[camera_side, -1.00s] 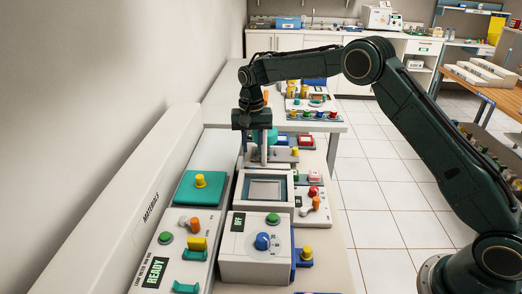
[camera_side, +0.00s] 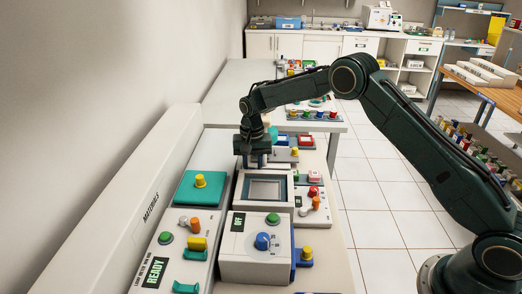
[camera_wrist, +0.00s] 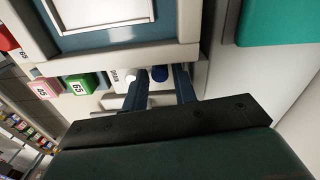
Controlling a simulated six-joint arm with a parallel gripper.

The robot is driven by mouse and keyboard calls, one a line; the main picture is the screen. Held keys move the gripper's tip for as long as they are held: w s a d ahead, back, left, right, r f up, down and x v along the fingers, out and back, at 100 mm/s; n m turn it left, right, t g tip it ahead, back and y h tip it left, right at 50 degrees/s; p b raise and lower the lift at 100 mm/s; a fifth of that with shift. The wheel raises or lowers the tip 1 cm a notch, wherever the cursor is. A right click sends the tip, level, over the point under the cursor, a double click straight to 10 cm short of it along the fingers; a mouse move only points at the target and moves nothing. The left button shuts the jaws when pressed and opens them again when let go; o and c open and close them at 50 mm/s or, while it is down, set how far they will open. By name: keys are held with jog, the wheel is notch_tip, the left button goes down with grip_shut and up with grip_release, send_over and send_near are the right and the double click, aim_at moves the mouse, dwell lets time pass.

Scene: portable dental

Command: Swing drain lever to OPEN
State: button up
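My gripper (camera_side: 256,165) points down just behind the grey framed screen in the side view; its fingertips are partly hidden there. In the wrist view, its two dark blue fingers (camera_wrist: 156,78) stand apart. I cannot tell whether either one is the drain lever. No contact with the fingers can be made out.
The grey framed screen (camera_side: 239,190) stands right in front of my gripper. Green (camera_wrist: 82,84) and pink (camera_wrist: 46,89) numbered buttons lie to its left in the wrist view. A teal lid (camera_side: 197,193) with a yellow knob and a white control box (camera_side: 235,264) stand nearer the side camera.

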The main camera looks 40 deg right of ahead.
grip_shut()
jog(key=shift+w, duration=0.1)
jog(key=shift+w+d+m, duration=0.2)
jog(key=shift+m, duration=0.55)
jog(key=shift+w+d+m, duration=0.15)
jog(key=shift+w+m, duration=0.05)
jog(key=shift+m, duration=0.55)
jog(key=shift+o, duration=0.2)
grip_release()
jog(key=shift+r, duration=0.1)
notch_tip(320, 180, up, 14)
